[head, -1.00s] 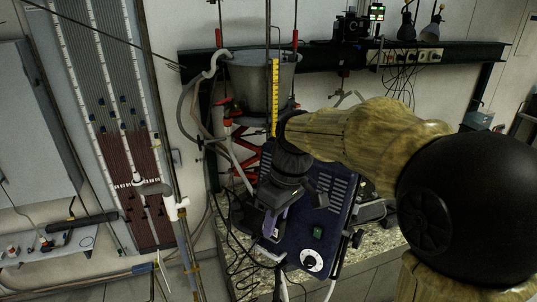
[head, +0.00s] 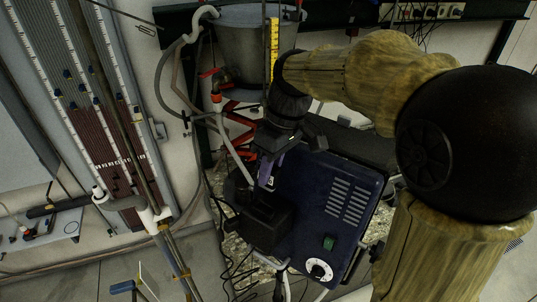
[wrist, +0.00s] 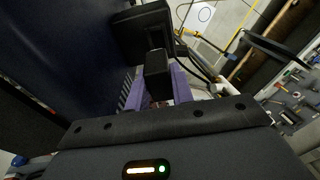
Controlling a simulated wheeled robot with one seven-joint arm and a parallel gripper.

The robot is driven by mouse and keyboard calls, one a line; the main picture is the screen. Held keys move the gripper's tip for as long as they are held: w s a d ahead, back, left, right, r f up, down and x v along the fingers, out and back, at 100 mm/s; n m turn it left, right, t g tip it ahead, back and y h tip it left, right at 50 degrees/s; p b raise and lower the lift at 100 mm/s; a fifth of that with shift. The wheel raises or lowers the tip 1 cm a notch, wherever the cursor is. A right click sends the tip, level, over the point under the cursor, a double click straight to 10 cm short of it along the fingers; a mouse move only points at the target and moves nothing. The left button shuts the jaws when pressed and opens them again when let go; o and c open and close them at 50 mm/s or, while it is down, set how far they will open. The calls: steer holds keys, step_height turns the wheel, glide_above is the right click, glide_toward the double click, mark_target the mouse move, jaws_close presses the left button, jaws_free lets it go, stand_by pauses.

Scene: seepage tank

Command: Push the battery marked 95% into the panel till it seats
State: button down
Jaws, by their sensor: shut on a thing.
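My gripper (head: 268,164) reaches down at the left side of the dark blue box (head: 320,205). A black block (head: 262,222), perhaps the receiving panel, stands just below the battery. It seems to be the dark block beyond the finger in the wrist view (wrist: 140,30). I cannot tell whether battery and block touch.
The blue box carries a green switch (head: 329,243) and a white dial (head: 319,270). A grey tank (head: 235,50) with a yellow scale stands behind. Hoses and cables hang left of the box. A tall tube board (head: 100,110) stands at the left.

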mark_target(268, 188)
steer(key=shift+w, duration=0.15)
steer(key=shift+s+r, duration=0.1)
steer(key=shift+s, duration=0.15)
steer(key=shift+w, duration=0.1)
steer(key=shift+f, duration=0.35)
steer(key=shift+s+d+b+x, duration=0.1)
steer(key=shift+s+b+x, duration=0.05)
steer(key=shift+b+x, duration=0.9)
steer(key=shift+s+d+b+x, duration=0.1)
steer(key=shift+b+x, duration=0.75)
steer(key=shift+x, duration=0.35)
steer(key=shift+s+f, duration=0.1)
steer(key=shift+f, duration=0.45)
steer(key=c, duration=1.1)
jaws_free()
